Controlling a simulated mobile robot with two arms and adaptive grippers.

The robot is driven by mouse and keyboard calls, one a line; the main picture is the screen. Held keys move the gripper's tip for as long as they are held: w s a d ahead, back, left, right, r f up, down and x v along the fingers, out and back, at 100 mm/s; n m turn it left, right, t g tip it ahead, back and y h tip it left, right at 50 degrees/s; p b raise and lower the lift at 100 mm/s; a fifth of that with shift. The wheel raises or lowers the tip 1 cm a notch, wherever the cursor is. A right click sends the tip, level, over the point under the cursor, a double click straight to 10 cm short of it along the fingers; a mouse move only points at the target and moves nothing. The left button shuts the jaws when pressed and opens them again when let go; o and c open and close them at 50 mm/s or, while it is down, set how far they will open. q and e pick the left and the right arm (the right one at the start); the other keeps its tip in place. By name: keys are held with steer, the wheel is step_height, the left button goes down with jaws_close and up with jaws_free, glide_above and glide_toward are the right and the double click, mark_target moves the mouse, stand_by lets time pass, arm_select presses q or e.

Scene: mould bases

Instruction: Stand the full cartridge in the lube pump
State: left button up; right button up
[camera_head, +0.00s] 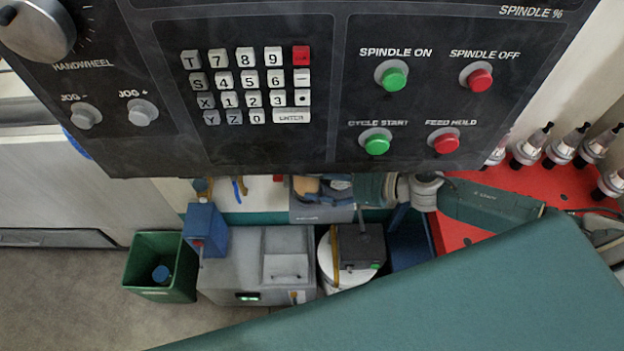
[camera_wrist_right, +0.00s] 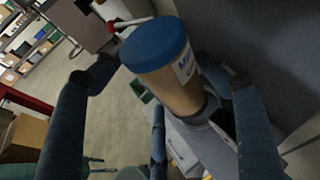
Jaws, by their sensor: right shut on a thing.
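The cartridge (camera_wrist_right: 170,62) has a blue cap, an amber-brown body and a white label. In the right wrist view it sits tilted between the fingers of my right gripper (camera_wrist_right: 160,68), which is shut on it. In the head view the gripper (camera_head: 338,186) shows small below the control panel, with the tan cartridge (camera_head: 306,187) at its left. A grey box (camera_head: 318,211) stands just below it; I cannot tell whether this is the lube pump or whether the cartridge touches it. The cartridge's lower end is partly hidden. My left gripper is not in view.
The control panel (camera_head: 340,90) overhangs the work area. Below stand a green bin (camera_head: 150,262) with a blue-ended object inside, a blue box (camera_head: 205,228), a grey unit (camera_head: 265,265) and a white drum (camera_head: 326,262) with a black box on it. A red surface (camera_head: 530,180) bears several tool holders.

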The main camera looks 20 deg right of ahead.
mark_target(318, 182)
steer(key=shift+w+r, duration=0.1)
steer(key=shift+w, duration=0.4)
steer(key=shift+d, duration=0.1)
step_height(318, 182, down, 4)
steer(key=b, duration=0.2)
steer(key=shift+r+b, duration=0.25)
steer(key=shift+b, duration=0.15)
steer(key=shift+s+d+f, duration=0.1)
steer(key=shift+s, duration=0.15)
steer(key=o, duration=1.7)
steer(key=shift+f, duration=0.2)
steer(key=shift+c, duration=0.2)
steer(key=shift+o, duration=0.5)
steer(key=shift+w, duration=0.2)
